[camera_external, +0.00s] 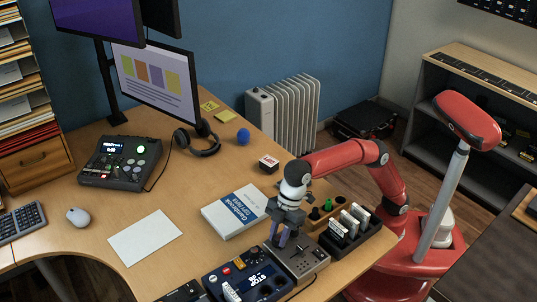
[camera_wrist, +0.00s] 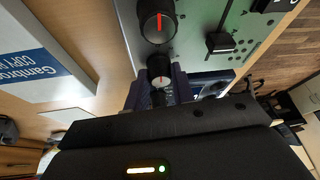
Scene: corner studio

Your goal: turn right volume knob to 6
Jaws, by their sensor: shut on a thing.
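A grey control panel (camera_external: 314,262) lies near the front edge of the desk, and its pale green-grey face (camera_wrist: 196,25) fills the upper right of the wrist view. My gripper (camera_external: 279,238) points down at the panel's left part. In the wrist view, my gripper's fingers (camera_wrist: 158,88) are shut around the smaller knob, hiding its lower part. I cannot read any label or scale number beside this knob.
A black slider cap (camera_wrist: 221,43) sits on the same panel. A blue-and-white book (camera_external: 235,212) lies just left of my gripper. A dark blue button box (camera_external: 247,281) stands close in front, and a rack of upright cards (camera_external: 350,222) stands at the right.

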